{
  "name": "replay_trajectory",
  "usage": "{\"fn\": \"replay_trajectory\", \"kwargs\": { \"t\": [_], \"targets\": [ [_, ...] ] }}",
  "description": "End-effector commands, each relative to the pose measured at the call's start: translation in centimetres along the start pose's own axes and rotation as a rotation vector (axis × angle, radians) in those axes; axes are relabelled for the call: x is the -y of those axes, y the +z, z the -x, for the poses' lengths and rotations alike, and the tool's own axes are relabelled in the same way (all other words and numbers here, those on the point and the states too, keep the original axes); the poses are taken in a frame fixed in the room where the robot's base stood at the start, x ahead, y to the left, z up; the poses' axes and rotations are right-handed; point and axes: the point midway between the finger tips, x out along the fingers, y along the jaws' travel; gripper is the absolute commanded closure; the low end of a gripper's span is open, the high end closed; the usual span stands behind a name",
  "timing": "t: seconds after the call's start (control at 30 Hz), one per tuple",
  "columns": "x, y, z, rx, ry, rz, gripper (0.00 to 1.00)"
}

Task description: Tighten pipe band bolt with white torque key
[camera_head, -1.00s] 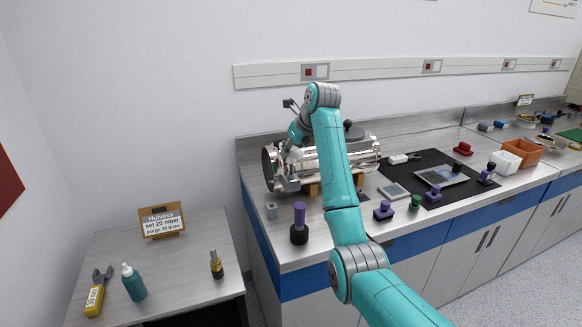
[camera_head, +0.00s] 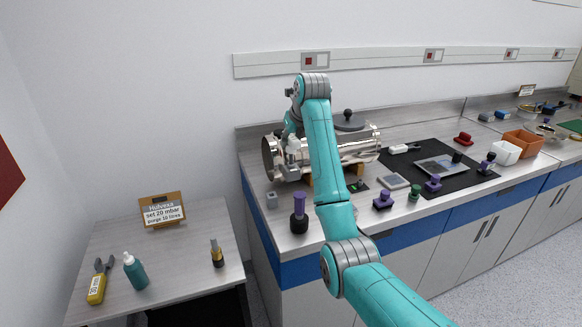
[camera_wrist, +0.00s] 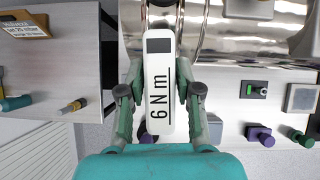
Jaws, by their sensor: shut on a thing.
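My gripper (camera_wrist: 159,75) is shut on a white torque key (camera_wrist: 158,100) marked "6 N m" in the wrist view. The key's far end reaches over the shiny metal pipe (camera_wrist: 110,12). A band-like metal part (camera_wrist: 190,35) lies under and beside that end; the bolt and the key's tip are hidden, so I cannot tell whether they touch. In the head view my gripper (camera_head: 292,150) is at the left part of the pipe (camera_head: 355,148), small and partly behind my arm.
A small black panel with a green light (camera_head: 358,185) and a grey pad (camera_head: 394,181) lie in front of the pipe. Purple-handled tools, one (camera_head: 299,212) upright at the bench's front, stand near. A black mat (camera_head: 465,178) lies right. A lower side table (camera_head: 190,245) is left.

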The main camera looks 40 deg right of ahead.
Motion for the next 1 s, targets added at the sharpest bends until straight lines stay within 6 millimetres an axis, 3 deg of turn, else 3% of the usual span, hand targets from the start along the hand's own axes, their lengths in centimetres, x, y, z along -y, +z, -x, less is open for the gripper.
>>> {"fn": "replay_trajectory", "kwargs": {
  "t": [0.57, 1.0],
  "targets": [
    [0.0, -0.2, -0.1, -0.005, 0.032, 0.045, 1.00],
    [0.0, 0.6, 0.8, -0.001, 0.031, 0.046, 1.00]
  ]
}}
